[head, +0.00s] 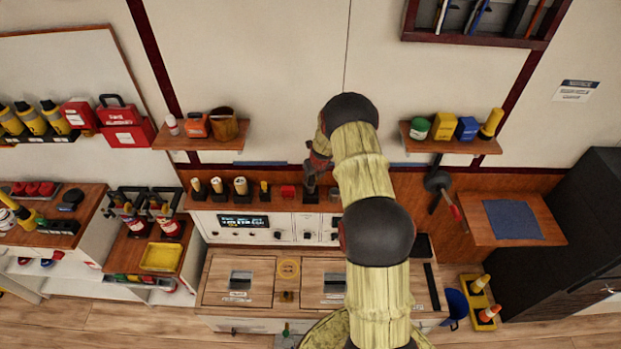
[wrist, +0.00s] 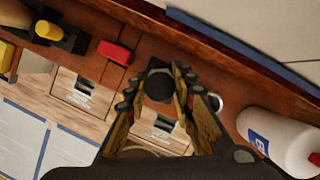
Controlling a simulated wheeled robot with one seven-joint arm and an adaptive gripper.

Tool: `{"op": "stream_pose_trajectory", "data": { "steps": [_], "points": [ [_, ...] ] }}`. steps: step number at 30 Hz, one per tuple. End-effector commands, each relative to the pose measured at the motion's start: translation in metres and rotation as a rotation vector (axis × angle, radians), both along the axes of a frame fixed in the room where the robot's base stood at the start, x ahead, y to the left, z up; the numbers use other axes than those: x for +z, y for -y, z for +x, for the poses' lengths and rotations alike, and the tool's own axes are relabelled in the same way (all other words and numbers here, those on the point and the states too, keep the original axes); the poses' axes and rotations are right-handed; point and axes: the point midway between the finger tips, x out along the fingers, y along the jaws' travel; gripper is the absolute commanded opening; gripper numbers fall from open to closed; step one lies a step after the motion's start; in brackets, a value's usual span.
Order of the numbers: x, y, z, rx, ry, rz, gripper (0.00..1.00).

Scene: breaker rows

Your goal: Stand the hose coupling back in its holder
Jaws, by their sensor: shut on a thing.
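My gripper (head: 311,168) is over the wooden ledge above the white control panel in the head view. In the wrist view my gripper (wrist: 158,90) is shut on a dark round piece, which I take to be the hose coupling (wrist: 159,87). The coupling is seen nearly end-on between the fingertips. A black block, apparently the holder (head: 311,194), is on the ledge right below my gripper. In the wrist view a dark square edge of the holder (wrist: 157,64) shows just beyond the coupling. Whether the coupling is in it or above it, I cannot tell.
A red block (wrist: 115,52) and a black holder with a yellow piece (wrist: 48,30) lie left along the ledge. A white bottle (wrist: 280,140) and a small white ring (wrist: 215,102) are to the right. Shelves with containers (head: 200,140) flank my arm.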

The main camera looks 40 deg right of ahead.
Motion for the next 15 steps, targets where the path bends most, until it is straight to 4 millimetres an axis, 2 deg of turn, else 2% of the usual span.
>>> {"op": "stream_pose_trajectory", "data": {
  "steps": [15],
  "points": [
    [-0.017,0.000,0.000,0.000,0.001,-0.001,0.00]
  ]
}}
